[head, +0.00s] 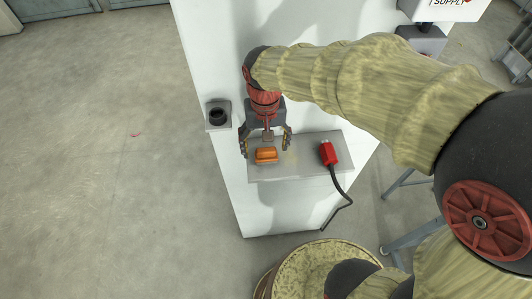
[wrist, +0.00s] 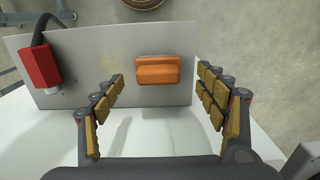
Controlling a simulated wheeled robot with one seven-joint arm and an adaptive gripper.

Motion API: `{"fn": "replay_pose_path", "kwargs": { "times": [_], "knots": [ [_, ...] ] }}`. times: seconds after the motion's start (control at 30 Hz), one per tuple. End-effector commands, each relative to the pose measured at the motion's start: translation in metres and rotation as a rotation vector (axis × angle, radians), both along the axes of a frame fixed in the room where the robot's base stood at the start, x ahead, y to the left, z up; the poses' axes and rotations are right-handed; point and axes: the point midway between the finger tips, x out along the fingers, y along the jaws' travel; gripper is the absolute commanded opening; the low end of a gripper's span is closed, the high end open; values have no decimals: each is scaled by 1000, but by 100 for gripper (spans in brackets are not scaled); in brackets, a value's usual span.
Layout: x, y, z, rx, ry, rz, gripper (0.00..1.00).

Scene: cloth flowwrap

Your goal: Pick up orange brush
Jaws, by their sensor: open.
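The orange brush (head: 266,156) lies on a grey shelf (head: 310,168) that sticks out from a white cabinet. It looks like a short block with a raised ridge along its top. It also shows in the wrist view (wrist: 158,70), near the shelf's right end there. My gripper (head: 266,142) is over the brush with its fingers spread. In the wrist view the two padded fingers of my gripper (wrist: 160,72) stand on either side of the brush, with gaps and nothing between them touching it. The brush's underside is hidden.
A red plug (head: 329,152) with a black cable lies on the same shelf to the right of the brush. A small grey bracket with a black round part (head: 218,115) sits on the cabinet's left. The white cabinet (head: 215,50) rises behind the shelf. Open floor lies left.

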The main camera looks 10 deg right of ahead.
Motion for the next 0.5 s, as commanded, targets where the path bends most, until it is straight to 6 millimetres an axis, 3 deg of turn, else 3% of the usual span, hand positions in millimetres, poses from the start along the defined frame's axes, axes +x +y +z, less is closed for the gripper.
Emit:
{"fn": "replay_pose_path", "kwargs": {
  "times": [0.23, 0.5],
  "knots": [
    [-2, -2, -32, -1, 2, 0, 73],
    [-2, -2, -39, 0, 0, 0, 73]
  ]
}}
